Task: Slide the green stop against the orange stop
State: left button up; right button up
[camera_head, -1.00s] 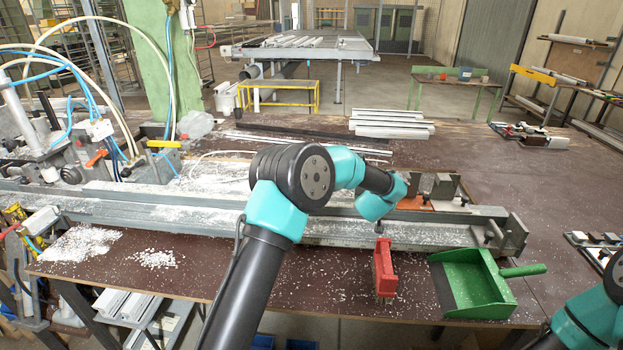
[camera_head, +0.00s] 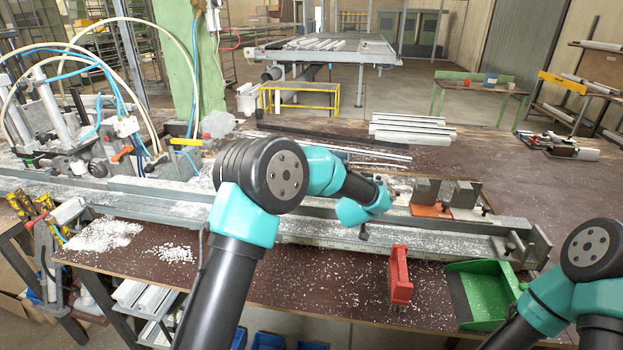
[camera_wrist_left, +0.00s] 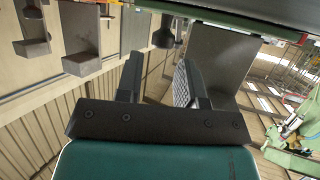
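The orange stop shows in the head view as a grey block on an orange base (camera_head: 430,211), on the rail right of my left wrist. I cannot make out the green stop in the head view; my left arm may cover it. In the left wrist view a green band (camera_wrist_left: 225,21) with a grey upright plate (camera_wrist_left: 222,62) is close to the fingers and looks like the green stop. My left gripper (camera_wrist_left: 159,64) is open, with the plate just beside its right finger. Nothing shows between the fingers. My right arm enters the head view at lower right; its gripper is out of view.
Another grey block (camera_head: 466,195) stands right of the orange stop. A red brush (camera_head: 399,276) and a green dustpan (camera_head: 482,296) lie in front of the rail (camera_head: 400,236). White chips litter the bench. Profiles (camera_head: 410,128) lie behind; the bench at right is mostly clear.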

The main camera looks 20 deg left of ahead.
pick_arm(q)
jog(key=v, duration=1.3)
jog(key=w+a+r+n+y, duration=0.1)
jog(key=w+a+n, duration=0.1)
jog(key=a, duration=0.5)
jog(key=w+a+r+n+t+y, duration=0.1)
jog(key=w+a+r+n+y, duration=0.1)
jog(key=w+a, duration=0.2)
jog(key=a, duration=0.3)
jog(key=shift+a+r+n+t, duration=0.25)
jog(key=shift+r+n+t, duration=0.05)
jog(key=shift+r+n, duration=0.1)
jog(key=s+d+f+m+g+h, duration=0.1)
jog(key=s+d+m, duration=0.1)
jog(key=d, duration=0.5)
jog(key=s+d+f+m+h, duration=0.2)
jog(key=s+d, duration=0.2)
jog(key=d, duration=0.3)
jog(key=shift+d+f+m+g, duration=0.2)
jog(key=shift+f+m+g, duration=0.1)
jog(key=shift+m+g, duration=0.1)
jog(key=shift+w+f, duration=0.1)
jog(key=shift+w, duration=0.05)
jog(key=x, duration=1.7)
jog(key=shift+w, duration=0.1)
jog(key=shift+c, duration=0.3)
grip_shut()
